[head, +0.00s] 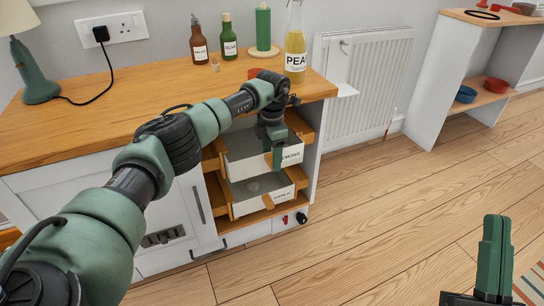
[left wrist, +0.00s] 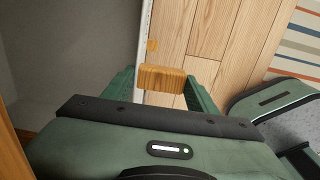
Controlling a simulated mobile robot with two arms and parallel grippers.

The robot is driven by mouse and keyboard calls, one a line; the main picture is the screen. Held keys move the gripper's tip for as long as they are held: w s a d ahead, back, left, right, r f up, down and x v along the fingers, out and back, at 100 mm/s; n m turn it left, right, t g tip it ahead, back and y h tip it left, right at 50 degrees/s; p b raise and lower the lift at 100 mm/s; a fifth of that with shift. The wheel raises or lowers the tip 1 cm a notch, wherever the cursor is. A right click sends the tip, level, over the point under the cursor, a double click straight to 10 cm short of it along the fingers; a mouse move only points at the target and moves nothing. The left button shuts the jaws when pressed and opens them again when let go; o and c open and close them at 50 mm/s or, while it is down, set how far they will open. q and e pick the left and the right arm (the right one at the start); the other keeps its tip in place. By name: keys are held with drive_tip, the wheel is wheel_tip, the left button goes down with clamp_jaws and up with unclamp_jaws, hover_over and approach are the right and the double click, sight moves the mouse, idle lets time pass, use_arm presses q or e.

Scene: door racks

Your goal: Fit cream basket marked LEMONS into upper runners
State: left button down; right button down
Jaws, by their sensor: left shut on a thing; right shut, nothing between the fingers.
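The cream basket marked LEMONS (head: 240,148) is between the wooden upper runners (head: 299,124) of the open cabinet bay, its front toward the room. Its label shows in part, with the first letter hidden by my left gripper. I cannot tell whether its edges sit in the runners. My left gripper (head: 277,153) reaches down at its front. In the left wrist view the fingers are shut on the basket's wooden handle (left wrist: 162,79). My right gripper (head: 493,250) is shut and empty above the floor at lower right.
A second cream basket (head: 262,188) sits on the lower runners, directly below. The worktop (head: 150,85) above holds bottles, a green roll holder and a red bowl. A radiator (head: 365,85) stands to the right. Floor in front is clear.

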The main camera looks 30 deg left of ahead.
use_arm(q)
drive_tip(key=shift+a, duration=0.1)
drive_tip(key=shift+c, duration=1.9)
unclamp_jaws()
drive_tip(key=shift+r, duration=0.1)
use_arm(e)
drive_tip(key=shift+s+d+r+t, duration=0.1)
drive_tip(key=shift+s+r+t, duration=0.2)
drive_tip(key=shift+s+r, duration=0.1)
drive_tip(key=shift+w, duration=0.1)
